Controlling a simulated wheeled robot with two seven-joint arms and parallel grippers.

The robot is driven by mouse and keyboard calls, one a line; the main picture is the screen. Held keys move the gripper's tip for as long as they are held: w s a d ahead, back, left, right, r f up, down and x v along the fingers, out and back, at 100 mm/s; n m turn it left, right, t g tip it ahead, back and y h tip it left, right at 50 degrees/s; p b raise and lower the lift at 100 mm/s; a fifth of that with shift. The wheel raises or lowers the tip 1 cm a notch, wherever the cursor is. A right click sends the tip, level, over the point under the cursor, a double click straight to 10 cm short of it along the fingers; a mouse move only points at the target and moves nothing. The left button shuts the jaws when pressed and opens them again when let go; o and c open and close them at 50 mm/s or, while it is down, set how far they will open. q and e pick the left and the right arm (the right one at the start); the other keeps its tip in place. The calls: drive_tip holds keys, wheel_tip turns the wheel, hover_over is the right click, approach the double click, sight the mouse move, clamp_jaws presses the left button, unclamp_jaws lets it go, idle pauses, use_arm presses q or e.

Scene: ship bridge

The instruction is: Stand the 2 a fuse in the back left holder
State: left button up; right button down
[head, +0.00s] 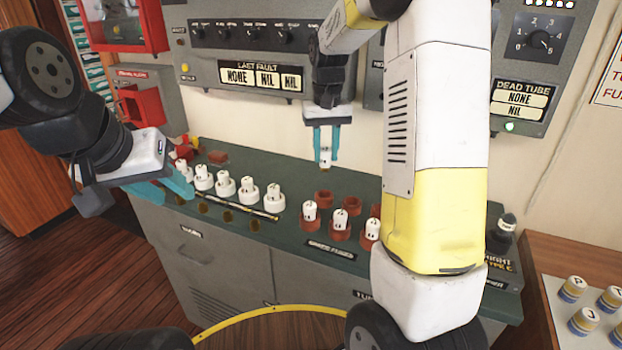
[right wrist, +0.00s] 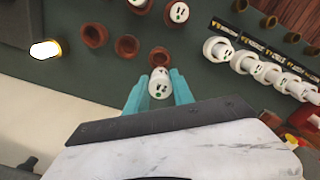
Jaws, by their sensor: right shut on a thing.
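My right gripper (head: 322,150) is shut on a white fuse (head: 325,158), held upright above the back of the green bench top. The fuse also shows between the teal fingers in the right wrist view (right wrist: 158,82); its marking is too small to read. Empty red-brown holders, one of them (head: 323,198), stand in the back row of the spare fuses area. The front row holds white fuses (head: 340,220). In the right wrist view, an empty holder (right wrist: 158,57) lies just beyond the held fuse. My left gripper (head: 160,190) is empty and looks open, near the left end of the bench.
Several white fuses in white holders (head: 225,184) form a row on the left, with brass sockets (head: 228,216) in front. A dark knob (head: 507,225) stands at the right end. A tray with several banded fuses (head: 583,320) is at far right. Wall panels rise behind.

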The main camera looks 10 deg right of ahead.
wheel_tip(320, 180, down, 10)
drive_tip(key=shift+r, duration=0.15)
drive_tip(key=c, duration=1.1)
unclamp_jaws()
wheel_tip(320, 180, up, 11)
drive_tip(key=shift+r, duration=0.1)
drive_tip(key=shift+s+r, duration=0.15)
drive_tip(key=shift+r, duration=0.45)
drive_tip(key=s+r+t, duration=0.2)
drive_tip(key=s, duration=0.6)
drive_tip(key=s+a+r+t+y, duration=0.1)
drive_tip(key=s+r+t, duration=0.1)
drive_tip(key=s, duration=0.6)
drive_tip(key=s+a+r+t+y, duration=0.1)
drive_tip(key=s+r+t, duration=0.1)
drive_tip(key=s, duration=0.6)
drive_tip(key=shift+a+n, duration=0.1)
drive_tip(key=shift+n, duration=0.2)
